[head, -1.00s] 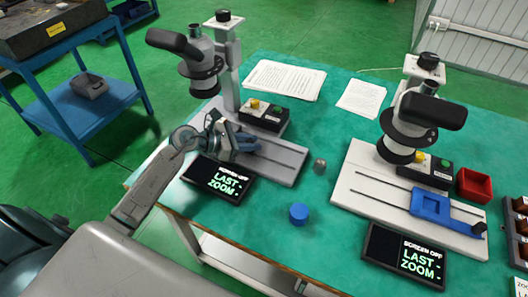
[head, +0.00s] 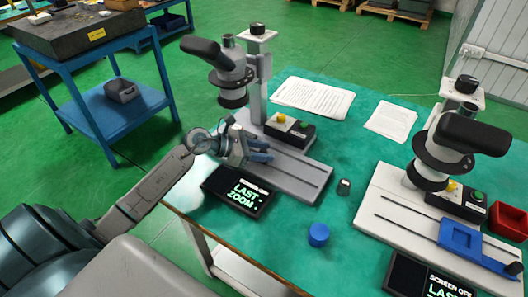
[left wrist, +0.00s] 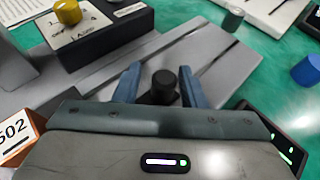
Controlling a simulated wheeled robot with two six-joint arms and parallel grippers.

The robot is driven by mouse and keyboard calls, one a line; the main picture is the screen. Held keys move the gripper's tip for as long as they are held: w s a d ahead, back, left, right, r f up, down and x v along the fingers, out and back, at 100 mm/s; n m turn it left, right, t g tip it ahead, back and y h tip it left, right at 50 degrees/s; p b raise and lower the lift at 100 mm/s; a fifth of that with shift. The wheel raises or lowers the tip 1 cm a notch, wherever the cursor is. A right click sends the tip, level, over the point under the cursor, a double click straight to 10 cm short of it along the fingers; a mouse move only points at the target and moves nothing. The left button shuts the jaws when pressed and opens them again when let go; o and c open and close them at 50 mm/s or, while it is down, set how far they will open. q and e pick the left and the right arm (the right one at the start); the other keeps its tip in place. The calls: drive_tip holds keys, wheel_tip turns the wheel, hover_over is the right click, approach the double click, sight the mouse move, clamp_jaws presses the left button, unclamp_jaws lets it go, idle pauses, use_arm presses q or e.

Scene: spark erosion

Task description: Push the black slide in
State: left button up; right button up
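The left microscope stands on a grey grooved base (head: 305,178). My left gripper (head: 268,152) is over the left part of this base, below the lamp box, its fingers pointing right. In the left wrist view a black round knob (left wrist: 163,86) stands between the two blue-grey fingers, with a visible gap on each side. The gripper (left wrist: 160,84) is open. My right gripper is not in view.
A black lamp box (head: 291,130), a screen (head: 238,191), a small grey cylinder (head: 344,187) and a blue cylinder (head: 318,235) are nearby. The right microscope base (head: 400,215) carries a blue slide (head: 461,238) with a black knob.

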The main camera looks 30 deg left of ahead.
use_arm(q)
drive_tip(key=shift+o, duration=0.2)
drive_tip(key=shift+a, duration=0.1)
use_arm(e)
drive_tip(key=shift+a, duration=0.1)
use_arm(q)
drive_tip(key=shift+s, duration=0.15)
drive_tip(key=shift+s+a+r, duration=0.1)
drive_tip(key=shift+s+a, duration=0.15)
drive_tip(key=shift+a, duration=0.05)
drive_tip(key=b+v, duration=0.1)
drive_tip(key=v, duration=0.7)
drive_tip(key=shift+s+a, duration=0.15)
drive_tip(key=shift+s, duration=0.05)
drive_tip(key=shift+s+a+r, duration=0.35)
drive_tip(key=shift+a, duration=0.15)
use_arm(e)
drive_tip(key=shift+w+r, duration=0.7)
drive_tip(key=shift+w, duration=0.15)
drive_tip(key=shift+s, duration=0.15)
